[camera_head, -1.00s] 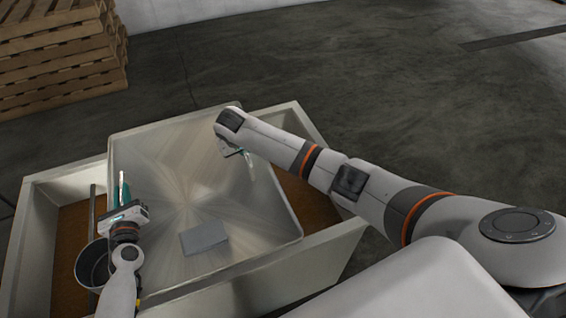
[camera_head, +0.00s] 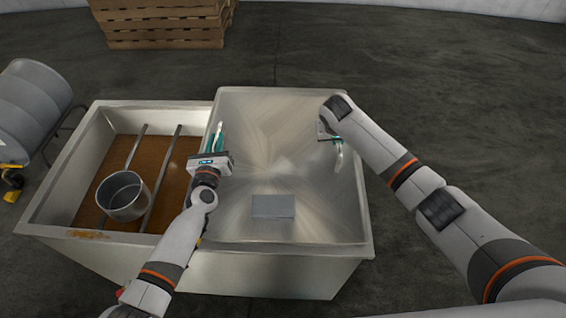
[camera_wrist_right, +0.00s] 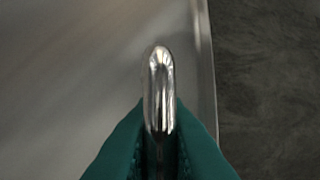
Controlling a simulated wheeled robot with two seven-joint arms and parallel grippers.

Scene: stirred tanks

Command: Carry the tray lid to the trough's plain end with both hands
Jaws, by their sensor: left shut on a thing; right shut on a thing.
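The tray lid (camera_head: 270,150) is a broad brushed-metal sheet lying over the right part of the pale trough (camera_head: 130,248). Its right edge is close to the trough's right end; whether it rests on the rim or hangs just above it, I cannot tell. My left gripper (camera_head: 215,140) is shut at the lid's left side; its grip is too small to see clearly. My right gripper (camera_head: 339,155) is shut near the lid's right side. In the right wrist view its green fingers close on a shiny metal handle (camera_wrist_right: 159,90) beside the lid's edge.
The trough's left part is open, with brown contents, two rails (camera_head: 163,175) and a metal pot (camera_head: 124,196). A grey rectangular plate (camera_head: 273,206) lies on the lid. Floor to the right is clear.

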